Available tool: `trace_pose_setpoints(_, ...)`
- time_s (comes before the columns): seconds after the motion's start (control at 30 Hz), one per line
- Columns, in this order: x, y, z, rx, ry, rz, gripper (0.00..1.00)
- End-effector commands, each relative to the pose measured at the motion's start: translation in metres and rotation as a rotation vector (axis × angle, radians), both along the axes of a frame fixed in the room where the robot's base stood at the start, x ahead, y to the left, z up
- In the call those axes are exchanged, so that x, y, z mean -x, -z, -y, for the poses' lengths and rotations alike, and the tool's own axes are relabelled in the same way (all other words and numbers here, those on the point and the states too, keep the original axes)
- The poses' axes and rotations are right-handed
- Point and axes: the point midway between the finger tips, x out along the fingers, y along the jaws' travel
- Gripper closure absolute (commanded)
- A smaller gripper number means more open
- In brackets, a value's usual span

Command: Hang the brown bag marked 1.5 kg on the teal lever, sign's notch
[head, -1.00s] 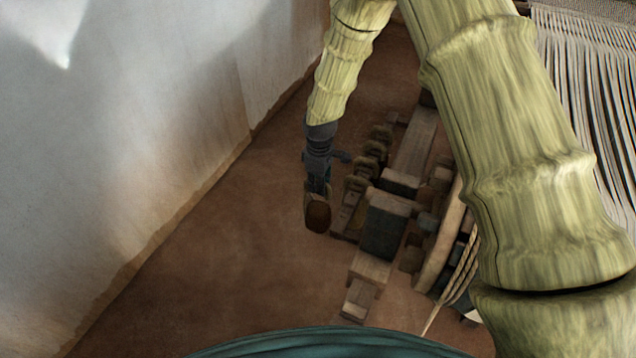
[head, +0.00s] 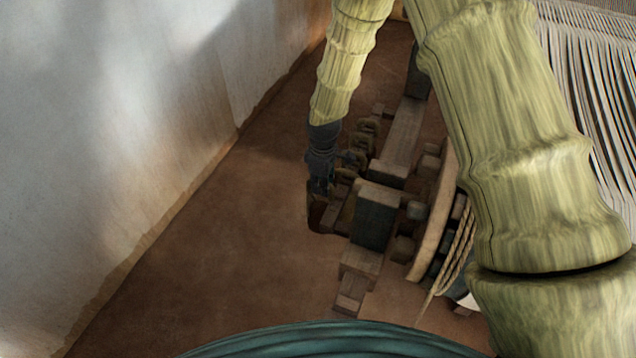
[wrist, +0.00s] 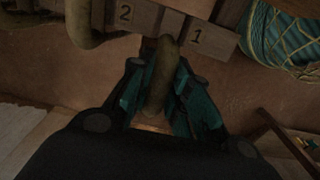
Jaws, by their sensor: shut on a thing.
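My gripper (head: 320,188) hangs low beside the wooden loom frame. In the wrist view its teal fingers (wrist: 160,95) are closed on an olive-brown loop (wrist: 163,72), which appears to be the top of the brown bag. In the head view the dark brown bag (head: 323,217) hangs under my gripper, close to the frame's left side. Its weight mark cannot be read. Wooden signs marked 2 (wrist: 127,15) and 1 (wrist: 212,40) lie just beyond the loop, with a blank piece between them. I cannot make out the teal lever or its notch.
A teal bundle wrapped in cord (wrist: 285,35) is at the wrist view's upper right. A dark wooden block (head: 375,218) and several small brown pieces stand right of my gripper. The floor (head: 215,240) to the left is open up to the wall (head: 110,130).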

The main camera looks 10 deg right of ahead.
Motion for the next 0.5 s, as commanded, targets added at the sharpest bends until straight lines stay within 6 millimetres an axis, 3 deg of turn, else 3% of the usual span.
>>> trace_pose_setpoints(0.5, 0.013, -0.002, 0.021, -0.001, 0.001, 0.003, 1.00)
